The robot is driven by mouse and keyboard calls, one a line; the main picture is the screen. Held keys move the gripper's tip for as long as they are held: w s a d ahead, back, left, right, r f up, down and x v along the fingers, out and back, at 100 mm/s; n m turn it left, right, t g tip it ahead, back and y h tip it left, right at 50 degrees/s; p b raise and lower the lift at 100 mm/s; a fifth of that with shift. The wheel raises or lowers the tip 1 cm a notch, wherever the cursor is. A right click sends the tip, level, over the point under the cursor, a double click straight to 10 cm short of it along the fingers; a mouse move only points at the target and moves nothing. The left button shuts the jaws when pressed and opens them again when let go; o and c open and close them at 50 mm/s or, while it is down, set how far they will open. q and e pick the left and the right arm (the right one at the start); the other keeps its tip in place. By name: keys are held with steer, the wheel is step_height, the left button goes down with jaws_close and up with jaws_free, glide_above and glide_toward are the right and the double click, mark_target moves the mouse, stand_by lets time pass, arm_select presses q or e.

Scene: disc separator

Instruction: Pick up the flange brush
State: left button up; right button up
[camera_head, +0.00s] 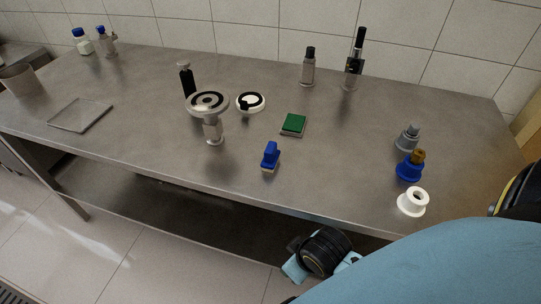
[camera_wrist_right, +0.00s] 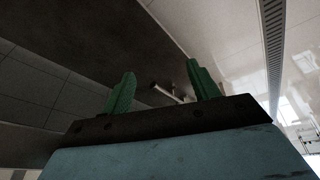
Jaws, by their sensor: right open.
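A small blue brush (camera_head: 270,156) with a pale base stands near the front edge of the grey table, right of the round metal disc stand. It looks like the flange brush. A blue flanged piece with a brown top (camera_head: 410,168) stands farther right. My right arm comes in from the lower right, its dark wrist (camera_head: 325,250) in front of and below the table edge. In the right wrist view my right gripper (camera_wrist_right: 162,82) has two green fingers set apart with nothing held between them. The brush cannot be made out there. My left gripper is not in view.
The metal disc stand (camera_head: 213,131) is left of the brush. A green-topped block (camera_head: 293,124) lies behind it. A grey cone piece (camera_head: 407,138) and a white ring piece (camera_head: 413,202) stand at the right. Bottles line the back. The table front between brush and white ring is clear.

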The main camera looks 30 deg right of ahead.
step_height(320, 180, up, 8)
steer(key=w+a+r+n+t, duration=0.2)
steer(key=w+r+n+t, duration=0.35)
steer(key=w+r, duration=0.3)
steer(key=w+a+r+n+t, duration=0.2)
steer(key=w+r+n+t, duration=0.2)
steer(key=w+r+t, duration=0.45)
steer(key=w+a+r+n+t+y, duration=0.1)
steer(key=w+a+r+n+y, duration=0.45)
steer(key=r+n, duration=0.25)
steer(key=s+a+r+n+g+y, duration=0.2)
steer(key=a+n+g+y, duration=0.25)
steer(key=n+y, duration=0.4)
steer(key=s+a+r+n+g+y, duration=0.1)
steer(key=a+r+n+g+y, duration=0.35)
steer(key=n, duration=0.75)
steer(key=n+g+h, duration=1)
steer(key=n+h, duration=0.9)
steer(key=n, duration=0.2)
glide_above(270, 147)
step_height(270, 147, down, 14)
steer(key=shift+n+y, duration=0.25)
steer(key=shift+n, duration=0.05)
steer(key=f, duration=0.6)
steer(key=shift+w+d+f+p, duration=0.1)
steer(key=shift+d+f+p, duration=0.15)
steer(key=shift+p, duration=0.05)
steer(key=shift+a+f, duration=0.15)
steer(key=shift+f, duration=2.95)
